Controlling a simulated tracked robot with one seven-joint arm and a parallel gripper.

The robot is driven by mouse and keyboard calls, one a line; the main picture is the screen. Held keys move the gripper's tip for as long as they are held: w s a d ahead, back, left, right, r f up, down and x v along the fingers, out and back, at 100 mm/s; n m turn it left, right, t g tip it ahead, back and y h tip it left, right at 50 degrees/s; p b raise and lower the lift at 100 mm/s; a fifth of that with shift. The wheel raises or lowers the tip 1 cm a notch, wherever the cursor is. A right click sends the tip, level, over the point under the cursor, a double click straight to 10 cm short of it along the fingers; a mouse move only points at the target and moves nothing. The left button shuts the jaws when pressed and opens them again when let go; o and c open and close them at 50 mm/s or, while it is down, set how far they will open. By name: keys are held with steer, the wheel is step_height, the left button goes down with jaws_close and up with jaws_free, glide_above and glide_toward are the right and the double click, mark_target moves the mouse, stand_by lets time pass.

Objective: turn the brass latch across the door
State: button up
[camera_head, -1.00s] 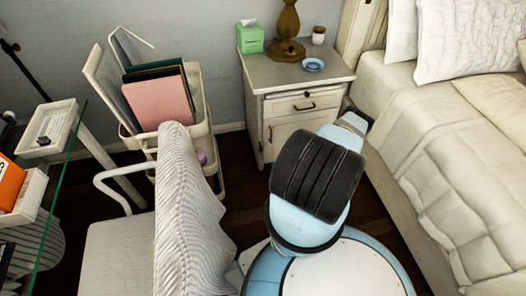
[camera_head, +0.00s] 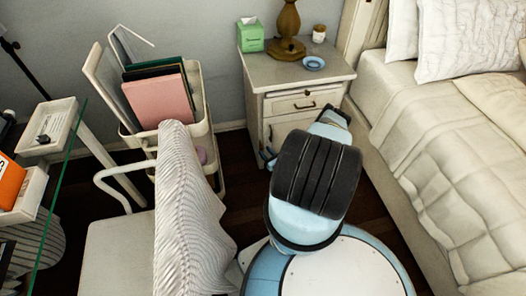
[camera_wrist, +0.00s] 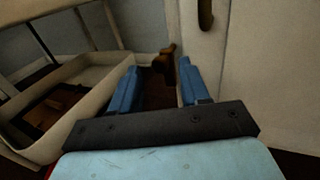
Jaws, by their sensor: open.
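The white nightstand (camera_head: 300,75) stands against the wall, with a drawer above a door (camera_head: 290,122). The door's pale face also fills the right of the wrist view (camera_wrist: 262,75), with a dark handle (camera_wrist: 205,14) at the top. A small brown piece (camera_wrist: 167,60), which looks like the brass latch, sits at the door's left edge. My gripper (camera_wrist: 158,72) is open, its two blue fingers pointing at the brown piece, which shows between and just beyond the tips. I cannot tell if they touch. In the head view my arm hides the latch.
A white trolley (camera_head: 200,128) with folders stands left of the nightstand; its tray (camera_wrist: 100,72) is close on the left in the wrist view. A chair with a striped cover (camera_head: 185,200) is in front of it. The bed (camera_head: 420,140) bounds the right side.

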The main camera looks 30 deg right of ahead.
steer(key=shift+w+a, duration=0.15)
steer(key=shift+w, duration=1)
steer(key=shift+c, duration=0.2)
steer(key=shift+a, duration=0.1)
jaws_close()
